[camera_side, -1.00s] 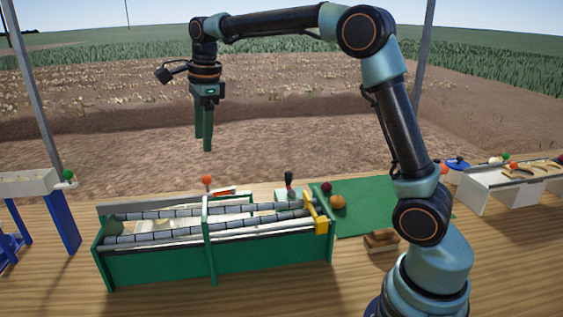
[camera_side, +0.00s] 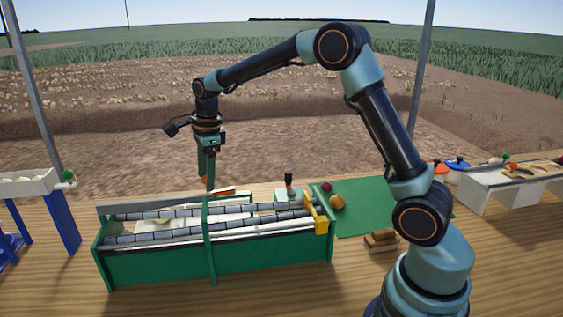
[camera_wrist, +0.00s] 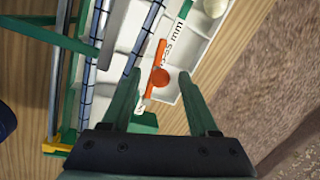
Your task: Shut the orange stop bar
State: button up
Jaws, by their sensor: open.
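The orange stop bar (camera_wrist: 158,58) with its round orange knob (camera_wrist: 160,78) lies over a white tray in the wrist view. In the side view the bar (camera_side: 225,191) shows at the back edge of the green roller machine (camera_side: 160,262), its knob partly hidden by my fingers. My gripper (camera_side: 210,187) is open and points down at the bar. In the wrist view its two green fingers (camera_wrist: 158,85) stand on either side of the knob, with gaps on both sides. I cannot tell whether the fingertips are level with the knob.
A white label (camera_wrist: 172,45) reading "55 mm" in part lies beside the bar. Dark-banded rollers (camera_side: 170,232) run along the machine, with a yellow part (camera_side: 321,226) at its right end. A green mat (camera_side: 360,222) lies to the right. Bare wood surrounds the machine's front.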

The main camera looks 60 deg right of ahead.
grip_shut()
dwell(1.4)
